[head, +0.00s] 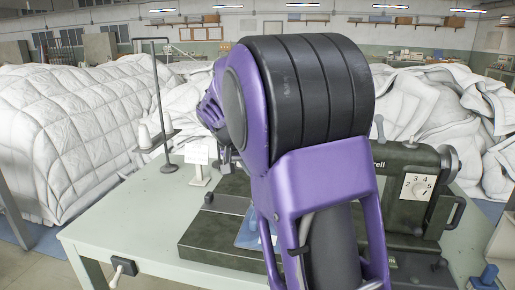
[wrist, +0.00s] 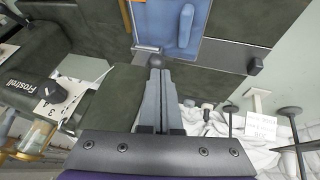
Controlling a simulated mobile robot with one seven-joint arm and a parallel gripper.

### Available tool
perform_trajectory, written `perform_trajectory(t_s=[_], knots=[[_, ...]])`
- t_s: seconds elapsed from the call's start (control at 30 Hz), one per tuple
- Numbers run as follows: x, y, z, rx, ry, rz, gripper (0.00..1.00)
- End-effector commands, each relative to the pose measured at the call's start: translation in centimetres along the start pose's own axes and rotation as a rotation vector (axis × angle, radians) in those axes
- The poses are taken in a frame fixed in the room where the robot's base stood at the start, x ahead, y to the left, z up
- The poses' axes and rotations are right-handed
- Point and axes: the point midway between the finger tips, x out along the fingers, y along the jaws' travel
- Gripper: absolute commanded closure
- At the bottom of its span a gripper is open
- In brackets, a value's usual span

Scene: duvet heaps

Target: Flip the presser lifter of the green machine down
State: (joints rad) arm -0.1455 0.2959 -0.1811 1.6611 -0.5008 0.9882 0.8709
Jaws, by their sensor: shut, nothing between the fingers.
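The dark green sewing machine (head: 420,190) stands on a pale green table, with a white numbered dial on its right end. My purple arm hides its middle in the head view. In the wrist view the machine (wrist: 35,65) lies at the left, with its dial and lettering. My gripper (wrist: 156,76) is shut and empty, its two grey fingers together. A dark round knob (wrist: 156,61) shows right at the fingertips; I cannot tell if they touch or whether it is the presser lifter. The head view does not show the fingertips clearly.
A blue plate (wrist: 182,25) lies on the machine bed beyond the fingertips. A thread stand (head: 158,100) with white cones and a small white sign (head: 198,157) stand at the left. White duvet heaps (head: 85,130) surround the table (head: 120,225). The table's front left is clear.

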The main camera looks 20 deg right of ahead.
Motion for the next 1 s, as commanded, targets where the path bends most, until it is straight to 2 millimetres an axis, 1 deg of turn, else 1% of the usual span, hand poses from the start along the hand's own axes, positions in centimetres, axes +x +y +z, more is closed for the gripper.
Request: perform_trajectory(t_s=[0.33, 0.77, 1.0], knots=[[-1.4, 0.3, -0.7, 0.001, 0.001, -0.001, 1.00], [-1.5, 0.4, -0.8, 0.000, 0.000, -0.001, 1.00], [-2.2, 0.6, -1.3, 0.002, 0.000, -0.001, 1.00]])
